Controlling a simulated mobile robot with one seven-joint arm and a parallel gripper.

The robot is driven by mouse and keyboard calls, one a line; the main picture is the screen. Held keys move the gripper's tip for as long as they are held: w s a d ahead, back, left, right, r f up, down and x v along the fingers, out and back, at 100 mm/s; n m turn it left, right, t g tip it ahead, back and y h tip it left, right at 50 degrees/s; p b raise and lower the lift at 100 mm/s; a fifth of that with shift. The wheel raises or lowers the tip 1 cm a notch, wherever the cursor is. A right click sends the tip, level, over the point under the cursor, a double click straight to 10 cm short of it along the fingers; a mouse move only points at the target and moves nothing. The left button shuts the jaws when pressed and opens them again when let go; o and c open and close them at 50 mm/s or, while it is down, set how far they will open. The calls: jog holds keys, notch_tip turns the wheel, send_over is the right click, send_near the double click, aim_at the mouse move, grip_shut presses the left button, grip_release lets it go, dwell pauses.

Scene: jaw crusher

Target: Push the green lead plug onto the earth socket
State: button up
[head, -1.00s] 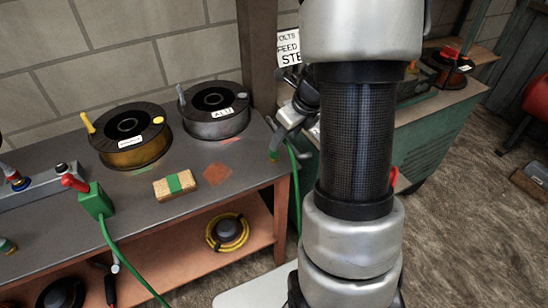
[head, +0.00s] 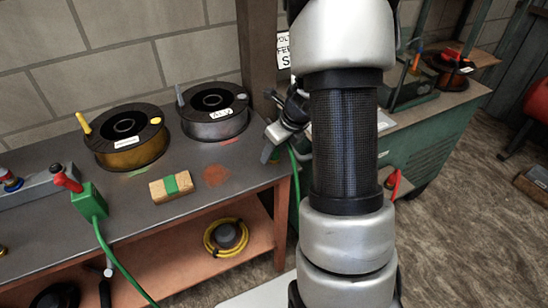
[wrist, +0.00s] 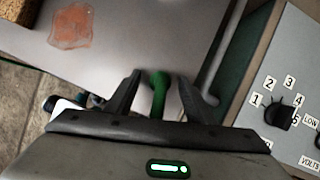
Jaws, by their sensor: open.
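In the wrist view my gripper (wrist: 160,78) is open, with its two dark fingers spread either side of the green lead plug (wrist: 158,92). The plug stands between the fingers near the bench edge, and I see a gap on each side of it. In the head view my gripper (head: 267,152) is at the bench's right corner, partly behind my arm. The green lead (head: 296,190) hangs down beside that corner. The plug itself is hidden in the head view. I cannot make out the earth socket in either view.
A grey panel with a numbered dial (wrist: 279,114) is at the right of the wrist view. A green cabinet (head: 435,135) stands right.

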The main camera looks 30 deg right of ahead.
jog(key=shift+f, duration=0.2)
jog(key=c, duration=1.1)
jog(key=shift+o, duration=0.2)
notch_tip(320, 180, up, 10)
jog(key=p, duration=0.4)
jog(key=shift+w+p, duration=0.1)
jog(key=shift+p, duration=0.2)
jog(key=shift+a, duration=0.1)
